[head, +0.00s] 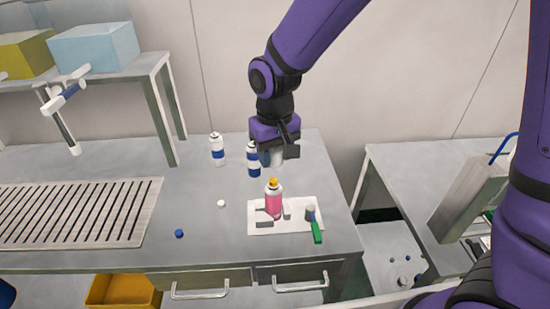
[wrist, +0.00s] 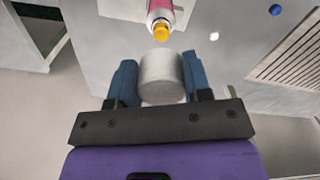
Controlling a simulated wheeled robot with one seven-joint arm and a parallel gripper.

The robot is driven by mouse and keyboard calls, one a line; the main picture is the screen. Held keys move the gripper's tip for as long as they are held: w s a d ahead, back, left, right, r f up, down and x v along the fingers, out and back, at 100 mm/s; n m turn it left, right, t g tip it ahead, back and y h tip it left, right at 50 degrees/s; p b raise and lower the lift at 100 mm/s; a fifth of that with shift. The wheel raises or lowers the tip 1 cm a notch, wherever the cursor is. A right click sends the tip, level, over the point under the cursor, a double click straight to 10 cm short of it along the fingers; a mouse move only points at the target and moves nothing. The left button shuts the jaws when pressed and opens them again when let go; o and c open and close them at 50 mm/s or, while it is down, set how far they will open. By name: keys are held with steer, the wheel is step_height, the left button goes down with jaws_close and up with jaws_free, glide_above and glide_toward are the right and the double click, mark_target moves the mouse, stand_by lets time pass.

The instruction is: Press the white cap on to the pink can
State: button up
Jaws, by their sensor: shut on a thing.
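The pink can (head: 273,203) stands upright on a white board (head: 256,229) on the table, with a yellow-orange top. Grey blocks sit around its base. My gripper (head: 278,156) is above and slightly behind the can. In the wrist view my gripper (wrist: 161,82) is shut on a white cylindrical cap (wrist: 161,76), held between two blue fingers.
Two white-and-blue cans, one at left (head: 217,149) and one nearer the gripper (head: 253,159), stand behind. A small white cap (head: 222,204) and a blue cap (head: 179,233) lie left. A green-handled tool (head: 316,231) lies right on the board. A slatted grate (head: 75,212) is at left.

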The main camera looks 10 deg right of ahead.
mark_target(275, 181)
steer(key=shift+f, duration=3.8)
steer(key=o, duration=1.4)
steer(key=shift+o, duration=0.2)
steer(key=shift+r, duration=0.1)
steer(key=shift+r, duration=3.45)
steer(key=shift+c, duration=0.2)
